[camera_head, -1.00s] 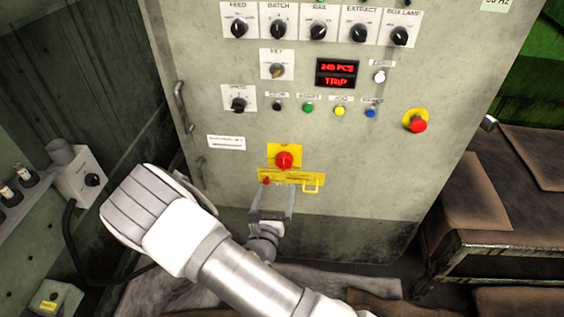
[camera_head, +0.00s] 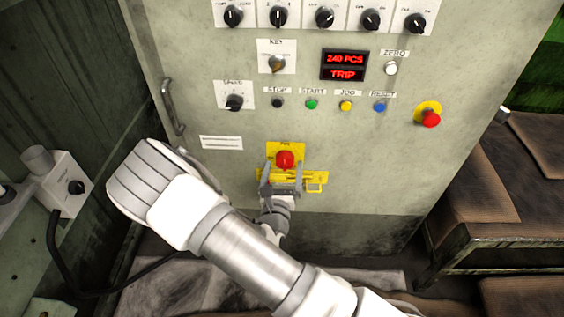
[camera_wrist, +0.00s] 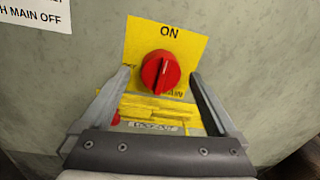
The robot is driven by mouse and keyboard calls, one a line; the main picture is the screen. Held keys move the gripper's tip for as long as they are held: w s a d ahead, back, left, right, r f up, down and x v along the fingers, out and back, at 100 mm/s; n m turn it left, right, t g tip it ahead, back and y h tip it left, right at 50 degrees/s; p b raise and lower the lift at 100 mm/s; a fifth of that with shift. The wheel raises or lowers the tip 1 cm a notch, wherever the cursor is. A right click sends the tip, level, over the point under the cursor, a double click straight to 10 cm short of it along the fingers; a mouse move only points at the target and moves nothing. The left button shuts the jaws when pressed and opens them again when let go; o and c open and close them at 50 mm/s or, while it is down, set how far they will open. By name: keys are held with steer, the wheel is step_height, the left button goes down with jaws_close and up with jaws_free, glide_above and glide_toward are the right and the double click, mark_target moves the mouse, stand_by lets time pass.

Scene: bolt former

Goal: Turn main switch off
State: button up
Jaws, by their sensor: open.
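The main switch is a red round knob (camera_head: 285,159) on a yellow plate (camera_head: 271,149) low on the cabinet front. In the wrist view the red knob (camera_wrist: 160,72) has its ridge close to upright, under the word ON on the plate (camera_wrist: 190,46). My gripper (camera_head: 282,168) is open, with one finger on each side below the knob; in the wrist view its fingertips (camera_wrist: 160,73) flank the knob with gaps on both sides. I cannot tell how far the tips are from the plate. A yellow hasp piece (camera_wrist: 155,108) lies below the knob, partly between the fingers.
The cabinet (camera_head: 370,160) carries selector knobs, a key switch (camera_head: 278,64), coloured buttons and a red emergency stop (camera_head: 430,117). Its display (camera_head: 344,66) reads 240 PCS, TRIP. A door handle (camera_head: 172,106) stands out at left. Brown-topped boxes (camera_head: 470,175) stand at right.

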steer(key=shift+w+d, duration=0.1)
steer(key=shift+w, duration=0.4)
steer(key=c, duration=1.4)
